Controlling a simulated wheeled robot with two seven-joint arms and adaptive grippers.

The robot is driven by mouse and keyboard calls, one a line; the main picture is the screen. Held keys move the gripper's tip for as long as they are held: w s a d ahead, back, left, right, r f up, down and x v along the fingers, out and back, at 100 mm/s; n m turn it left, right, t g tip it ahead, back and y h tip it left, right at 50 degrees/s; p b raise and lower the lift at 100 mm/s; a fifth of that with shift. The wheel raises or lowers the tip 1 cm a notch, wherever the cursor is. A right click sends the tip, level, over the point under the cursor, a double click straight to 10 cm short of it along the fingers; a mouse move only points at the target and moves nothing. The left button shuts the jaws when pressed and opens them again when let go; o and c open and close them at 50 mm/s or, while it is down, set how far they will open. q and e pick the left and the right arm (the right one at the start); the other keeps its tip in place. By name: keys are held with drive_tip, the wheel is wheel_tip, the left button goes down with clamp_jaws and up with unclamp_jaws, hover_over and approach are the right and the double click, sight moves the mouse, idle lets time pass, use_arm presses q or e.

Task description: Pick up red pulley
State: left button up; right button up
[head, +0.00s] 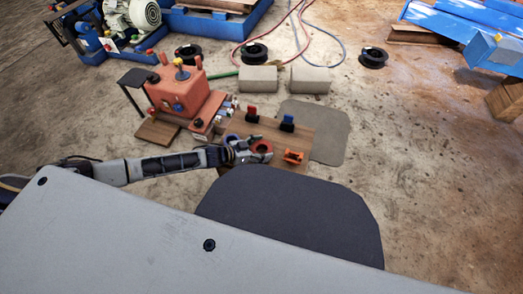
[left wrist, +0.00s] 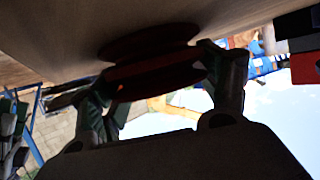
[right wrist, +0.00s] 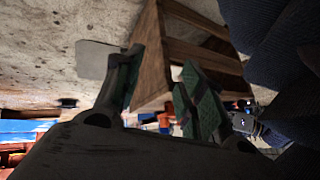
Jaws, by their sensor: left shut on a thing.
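The red pulley (head: 262,147) is at the left part of the small wooden table, at the tip of my left arm in the head view. In the left wrist view the red pulley (left wrist: 155,76) is a dark red disc between both fingers, close to the table surface. My left gripper (head: 243,151) is shut on it; the fingers (left wrist: 160,66) grip its opposite sides. I cannot tell whether the pulley touches the table. My right gripper (right wrist: 163,88) is open and empty in the right wrist view; it does not show in the head view.
A red machine (head: 178,91) stands behind left. Two pale blocks (head: 258,79) lie on the floor beyond.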

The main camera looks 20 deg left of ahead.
use_arm(q)
drive_tip(key=shift+r, duration=0.3)
use_arm(e)
drive_tip(key=shift+r, duration=0.1)
use_arm(q)
drive_tip(key=shift+r+p, duration=0.9)
drive_tip(key=shift+r, duration=0.5)
wheel_tip(320, 180, up, 7)
drive_tip(key=p, duration=0.3)
use_arm(e)
wheel_tip(320, 180, up, 8)
drive_tip(key=d+g+h, duration=0.1)
drive_tip(key=shift+s+d+n, duration=0.25)
drive_tip(key=shift+d+n, duration=0.05)
drive_tip(key=shift+n, duration=0.1)
